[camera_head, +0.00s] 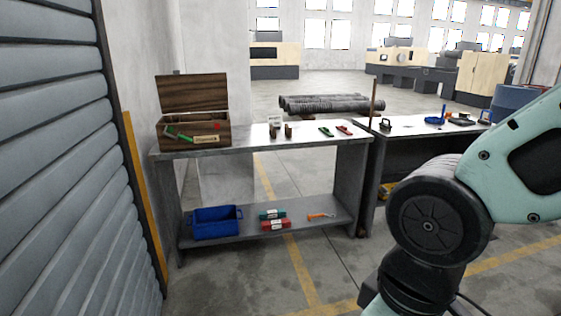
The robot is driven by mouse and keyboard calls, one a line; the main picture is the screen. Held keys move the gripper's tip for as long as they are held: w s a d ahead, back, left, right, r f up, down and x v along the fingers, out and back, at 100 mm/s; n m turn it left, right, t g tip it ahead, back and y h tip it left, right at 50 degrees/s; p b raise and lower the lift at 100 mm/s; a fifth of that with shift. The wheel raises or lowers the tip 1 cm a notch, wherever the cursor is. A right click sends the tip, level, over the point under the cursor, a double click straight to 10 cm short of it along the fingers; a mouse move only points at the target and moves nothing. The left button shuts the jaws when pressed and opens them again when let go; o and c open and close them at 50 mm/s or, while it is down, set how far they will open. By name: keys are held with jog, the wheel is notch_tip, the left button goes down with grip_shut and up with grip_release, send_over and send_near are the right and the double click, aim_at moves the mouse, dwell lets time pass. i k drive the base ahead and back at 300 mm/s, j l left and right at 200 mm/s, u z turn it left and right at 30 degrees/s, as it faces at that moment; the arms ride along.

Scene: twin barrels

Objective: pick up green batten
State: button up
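A small green piece (326,132) lies on the grey workbench top (235,143), right of its middle. A red piece (344,129) of similar shape lies just to its right. Another green, stick-like piece (178,134) shows at the front of the open wooden box (215,131) at the left end of the bench. At this size I cannot tell which green piece is the batten. My arm fills the right side of the picture, well in front of the bench. My gripper is outside the picture.
Small dark upright items (288,130) stand mid-bench. The lower shelf holds a blue crate (217,230), teal and red packs (274,225) and an orange-handled tool (320,216). A second bench (420,133) adjoins at right. A shutter wall closes the left; floor in front is clear.

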aim_at(324, 129)
jog(key=i+l+z, duration=0.1)
jog(key=i, duration=0.75)
jog(key=i+l+z, duration=0.1)
jog(key=i, duration=0.75)
jog(key=i+l+u, duration=0.35)
jog(key=i+l, duration=0.15)
jog(key=i, duration=0.2)
jog(key=i+l+u, duration=0.35)
jog(key=i+l, duration=0.25)
jog(key=i+l+u, duration=0.35)
jog(key=i+l, duration=0.15)
jog(key=l, duration=0.35)
